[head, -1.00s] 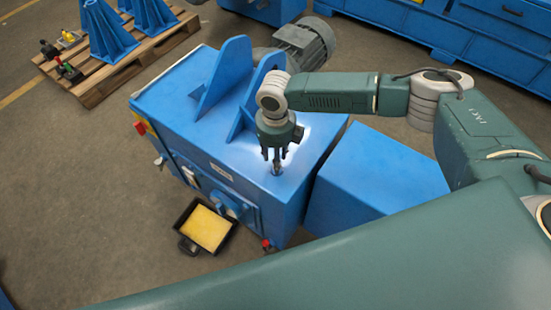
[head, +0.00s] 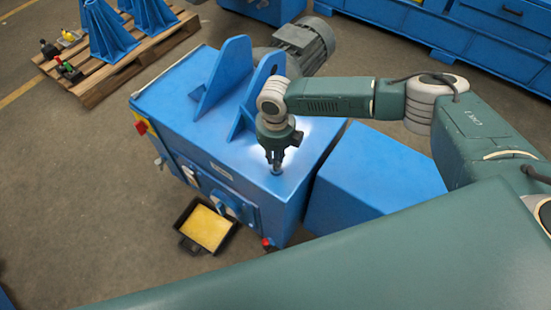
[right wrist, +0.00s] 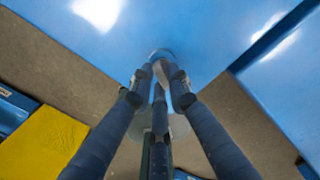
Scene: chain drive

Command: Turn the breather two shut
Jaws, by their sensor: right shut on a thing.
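The breather two (head: 276,170) is a small metal fitting on the top face of the blue gearbox housing (head: 240,165), near its front right corner. My right gripper (head: 275,162) points down over it from above, with its fingers closed around it. In the right wrist view the fingers (right wrist: 160,75) meet on the fitting (right wrist: 161,55), which is mostly hidden between them. I cannot tell from these frames how far it is turned. My left gripper is not in view.
Two blue upright brackets (head: 222,75) and a grey motor (head: 305,42) stand behind the gripper. A black tray with a yellow pad (head: 207,228) lies on the floor in front. A blue guard box (head: 370,178) stands close on the right.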

